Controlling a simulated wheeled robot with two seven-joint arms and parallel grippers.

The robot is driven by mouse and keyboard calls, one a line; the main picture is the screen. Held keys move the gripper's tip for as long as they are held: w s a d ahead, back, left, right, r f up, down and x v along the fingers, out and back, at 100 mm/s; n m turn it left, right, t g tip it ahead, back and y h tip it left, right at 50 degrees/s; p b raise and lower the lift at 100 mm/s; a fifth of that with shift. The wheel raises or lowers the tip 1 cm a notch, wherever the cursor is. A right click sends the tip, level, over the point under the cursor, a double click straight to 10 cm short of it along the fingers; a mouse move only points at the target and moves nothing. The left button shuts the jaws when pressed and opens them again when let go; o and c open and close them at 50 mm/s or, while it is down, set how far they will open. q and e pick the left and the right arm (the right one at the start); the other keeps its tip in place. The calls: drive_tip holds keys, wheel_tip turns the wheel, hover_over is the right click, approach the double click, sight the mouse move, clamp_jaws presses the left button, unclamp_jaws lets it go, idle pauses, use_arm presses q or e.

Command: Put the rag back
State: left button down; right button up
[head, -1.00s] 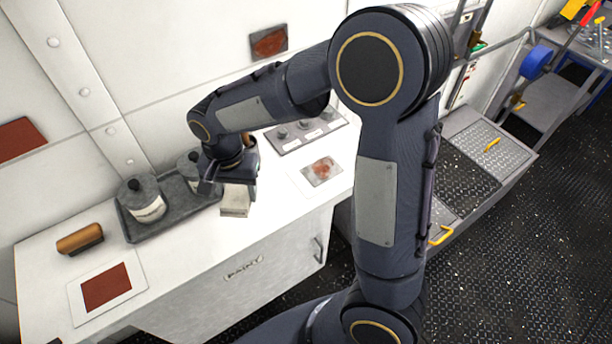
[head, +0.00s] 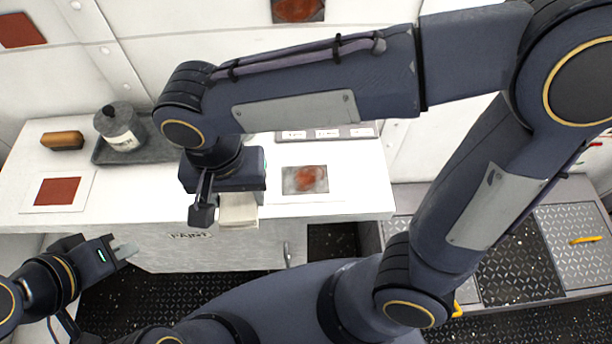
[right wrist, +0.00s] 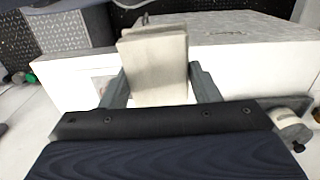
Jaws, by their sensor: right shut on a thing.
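The rag (head: 238,209) is a cream, folded, block-like piece. My right gripper (head: 238,200) is shut on it, and it hangs below the jaws near the front edge of the white counter (head: 150,205). In the right wrist view the rag (right wrist: 155,68) sits between the two grey fingers, with the white counter behind it. Its height above the counter is hard to tell. My left gripper (head: 124,250) is low at the left, in front of the counter and apart from everything; the gap between its fingers is unclear.
On the counter are a grey tray (head: 103,155) with a lidded pot (head: 120,128), a wooden-backed brush (head: 62,140), a red-brown sample card (head: 58,191) and a rust-patched plate (head: 305,180). A switch panel (head: 345,133) is behind. The counter's middle front is clear.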

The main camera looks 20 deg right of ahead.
drive_tip(key=w+d+f+p, duration=0.2)
drive_tip(key=w+d+f, duration=0.15)
drive_tip(key=d, duration=0.35)
hover_over(292, 186)
drive_tip(key=a, duration=0.1)
drive_tip(key=f, duration=0.2)
drive_tip(key=s+f, duration=0.1)
drive_tip(key=f, duration=0.1)
drive_tip(key=shift+a+f, duration=0.15)
drive_tip(key=shift+w+d+f, duration=0.3)
drive_tip(key=shift+d+f, duration=0.05)
drive_tip(key=shift+f, duration=0.15)
drive_tip(key=shift+w+d+f, duration=0.1)
drive_tip(key=shift+d+f, duration=0.05)
drive_tip(key=shift+f, duration=0.85)
drive_tip(key=shift+w+d+f, duration=0.1)
drive_tip(key=shift+f, duration=0.85)
